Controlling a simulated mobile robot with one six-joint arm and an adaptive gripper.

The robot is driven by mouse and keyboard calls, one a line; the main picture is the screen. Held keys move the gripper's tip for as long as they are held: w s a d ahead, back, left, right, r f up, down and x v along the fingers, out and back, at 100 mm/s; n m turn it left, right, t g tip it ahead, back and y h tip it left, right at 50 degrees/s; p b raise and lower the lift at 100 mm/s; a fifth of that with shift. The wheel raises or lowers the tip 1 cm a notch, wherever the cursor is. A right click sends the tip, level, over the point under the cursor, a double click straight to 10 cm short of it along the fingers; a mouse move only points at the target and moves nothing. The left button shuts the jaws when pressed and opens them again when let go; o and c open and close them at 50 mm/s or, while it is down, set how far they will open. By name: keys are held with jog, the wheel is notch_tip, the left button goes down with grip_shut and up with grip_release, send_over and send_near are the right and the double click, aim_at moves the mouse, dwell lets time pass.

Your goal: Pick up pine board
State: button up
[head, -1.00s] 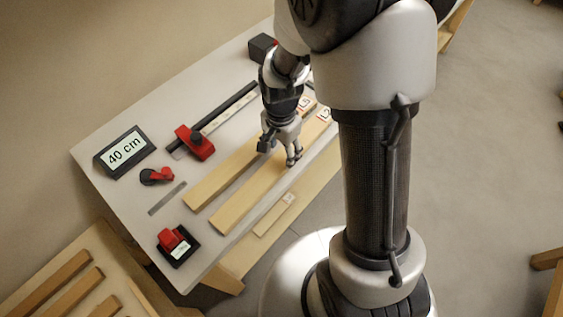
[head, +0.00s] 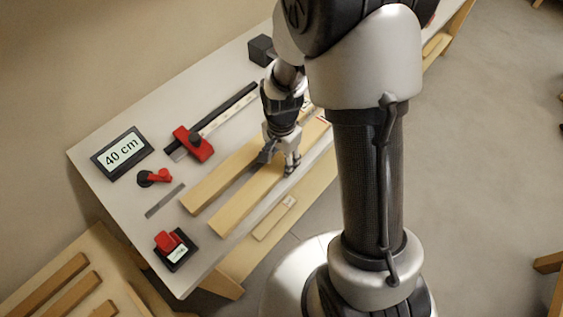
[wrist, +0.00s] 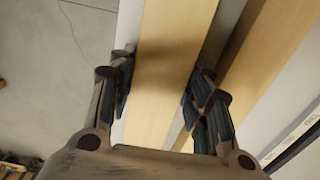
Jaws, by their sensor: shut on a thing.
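Two long, pale pine boards lie side by side on the bench in the head view, the front board (head: 238,206) nearer the bench's front edge and the back board (head: 212,182) behind it. My gripper (head: 278,166) is down at the front board, one finger on each side of it. In the wrist view the front board (wrist: 172,60) runs between my fingers (wrist: 158,88), which are shut on its long edges. The back board (wrist: 262,45) lies to the right, apart from it. The boards' far ends are partly hidden by my arm.
The grey bench (head: 110,205) also carries a "40 cm" display (head: 121,152), a red-and-black stop on a rail (head: 194,144), a small red-handled item (head: 154,178), a steel strip (head: 165,201), a red-topped device (head: 174,248) and a dark block (head: 262,49).

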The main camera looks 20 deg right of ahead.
jog(key=shift+c, duration=1.3)
notch_tip(320, 180, up, 20)
jog(key=p, duration=0.7)
jog(key=n+b, duration=0.1)
jog(key=n, duration=1.1)
send_near(282, 160)
jog(key=w+r, duration=0.1)
jog(key=w, duration=0.2)
jog(key=s+f+m+b, duration=0.1)
jog(key=f+m+b, duration=0.1)
jog(key=f+m, duration=0.1)
jog(key=s+f+m+b, duration=0.2)
jog(key=f+m, duration=0.2)
jog(key=m, duration=0.1)
jog(key=s+f+m+b, duration=0.1)
jog(key=f+m, duration=0.2)
jog(key=m, duration=0.1)
jog(key=shift+s+f+b, duration=0.15)
jog(key=shift+s+b, duration=0.2)
jog(key=shift+b, duration=0.05)
